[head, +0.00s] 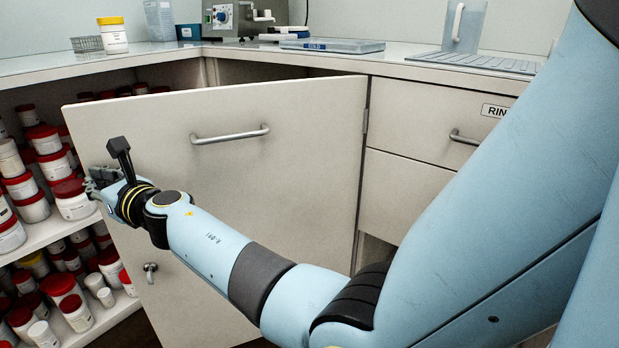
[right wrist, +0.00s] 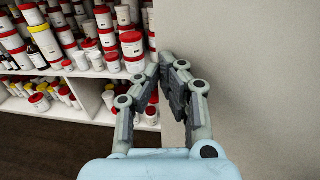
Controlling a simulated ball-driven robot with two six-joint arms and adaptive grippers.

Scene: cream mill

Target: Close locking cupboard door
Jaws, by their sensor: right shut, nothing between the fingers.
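The cupboard door (head: 270,190) is a large pale grey panel, hinged at its right edge and standing open at an angle. It has a bar handle (head: 230,135) near the top and a small metal lock (head: 150,268) low near its free left edge. My right gripper (head: 90,186) is at the free left edge of the door, its fingers shut and empty. In the right wrist view the gripper (right wrist: 166,70) is beside the door face (right wrist: 240,80), which fills the right side; I cannot tell if they touch. My left gripper is not in view.
Shelves (head: 50,234) of red-lidded white jars stand at the left behind the door. The counter (head: 350,57) above holds a yellow-lidded jar (head: 112,35), a blue-edged case (head: 332,46) and a clear jug (head: 464,25). Drawers (head: 420,122) are to the right. Dark floor (right wrist: 40,148) lies below.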

